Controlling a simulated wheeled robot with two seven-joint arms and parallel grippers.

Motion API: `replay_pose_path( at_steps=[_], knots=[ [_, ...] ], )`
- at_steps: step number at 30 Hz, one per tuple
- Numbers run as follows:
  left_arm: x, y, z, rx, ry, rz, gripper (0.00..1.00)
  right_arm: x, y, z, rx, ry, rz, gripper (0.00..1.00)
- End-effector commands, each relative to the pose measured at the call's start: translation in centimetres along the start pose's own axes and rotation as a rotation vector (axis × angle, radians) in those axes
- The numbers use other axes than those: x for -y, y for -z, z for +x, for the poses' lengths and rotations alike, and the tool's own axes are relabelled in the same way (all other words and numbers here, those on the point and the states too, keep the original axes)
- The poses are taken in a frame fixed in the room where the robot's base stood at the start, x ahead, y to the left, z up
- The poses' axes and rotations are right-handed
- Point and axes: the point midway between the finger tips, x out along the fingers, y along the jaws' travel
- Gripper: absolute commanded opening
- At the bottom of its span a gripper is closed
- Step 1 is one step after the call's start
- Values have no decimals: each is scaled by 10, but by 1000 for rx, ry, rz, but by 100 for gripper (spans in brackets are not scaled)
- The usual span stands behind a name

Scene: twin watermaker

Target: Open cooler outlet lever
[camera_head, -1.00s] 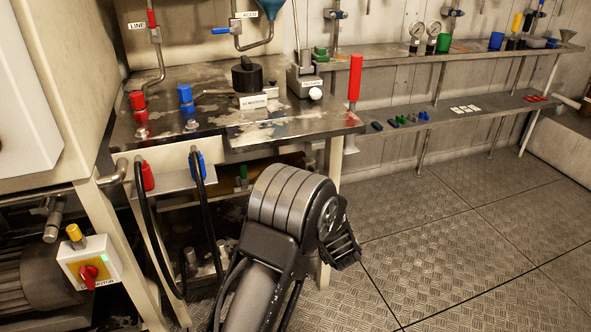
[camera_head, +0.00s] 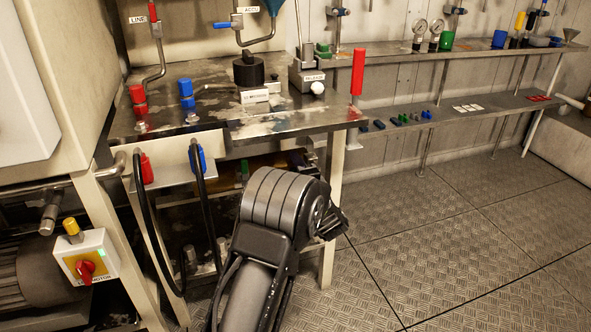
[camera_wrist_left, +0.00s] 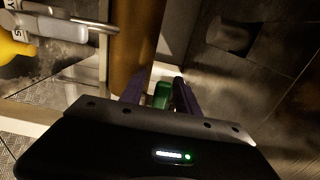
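In the left wrist view a small green handle (camera_wrist_left: 162,95), possibly the cooler outlet lever, sits between the two dark fingers of my left gripper (camera_wrist_left: 164,82). The fingers are apart, with gaps beside the green; I cannot tell whether they touch it. A brown cylinder (camera_wrist_left: 134,40) runs just beyond. In the head view a green handle (camera_head: 244,170) shows under the bench near the brown cylinder (camera_head: 268,164); I cannot tell if it is the same one. My left arm hides much of this area and the fingertips. My right gripper is out of view.
The metal bench top (camera_head: 215,128) and its right front leg (camera_head: 332,190) are close to my left arm. Two black hoses (camera_head: 146,230) hang at the left. A motor switch box (camera_head: 88,258) stands lower left. The floor at right is clear.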

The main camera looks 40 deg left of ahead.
Motion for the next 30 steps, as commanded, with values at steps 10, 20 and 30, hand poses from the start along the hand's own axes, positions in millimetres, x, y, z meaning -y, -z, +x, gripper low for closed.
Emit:
replay_pose_path(
  at_steps=[10,20,30],
  knots=[
    [0,0,2,-1,0,0,32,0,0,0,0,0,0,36],
    [0,0,2,0,0,0,5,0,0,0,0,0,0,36],
    [0,0,1,0,-1,0,0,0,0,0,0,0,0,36]
  ],
)
